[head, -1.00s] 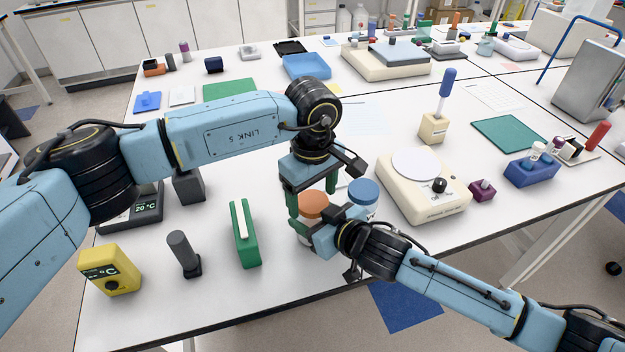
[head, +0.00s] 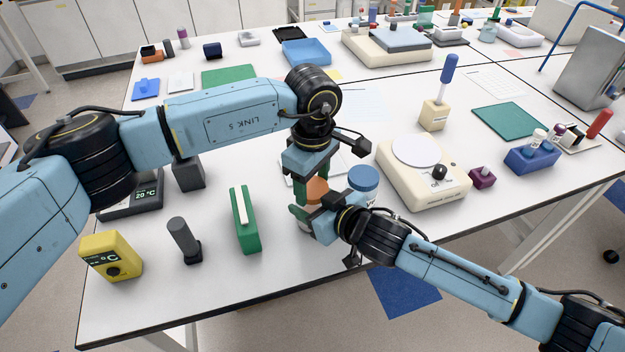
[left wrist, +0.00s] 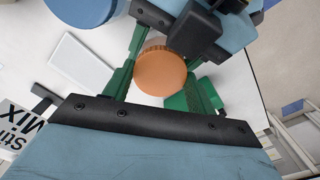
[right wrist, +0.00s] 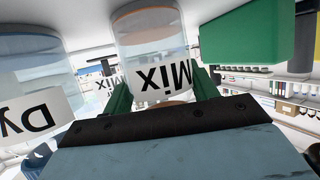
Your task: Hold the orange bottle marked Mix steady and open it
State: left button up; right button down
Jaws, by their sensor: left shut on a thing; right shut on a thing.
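The orange-capped bottle stands upright near the table's front edge, its orange cap (head: 317,190) partly hidden by my grippers. My left gripper (head: 314,184) comes from above and is shut on the orange cap (left wrist: 160,70), with one green finger on each side. My right gripper (head: 318,214) comes from the right and is shut on the bottle's body. In the right wrist view the clear bottle (right wrist: 145,35) appears upside down, with its Mix label (right wrist: 165,80) between the fingers. I cannot tell if its base touches the table.
A blue-capped bottle (head: 362,181) stands close by on the right, behind my right gripper. A green upright block (head: 245,220) is to the left. A cream scale-like device (head: 425,178) is farther right.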

pick_arm(q)
jog(key=n, duration=0.4)
jog(key=o, duration=1.1)
jog(key=shift+r, duration=0.15)
notch_tip(320, 180, up, 4)
jog(key=shift+f, duration=0.1)
jog(key=shift+r, duration=0.35)
jog(key=shift+c, duration=0.5)
notch_tip(320, 180, up, 3)
jog(key=m, duration=0.6)
jog(key=shift+m, duration=0.3)
jog(key=shift+f, duration=3.9)
jog(key=shift+c, duration=0.3)
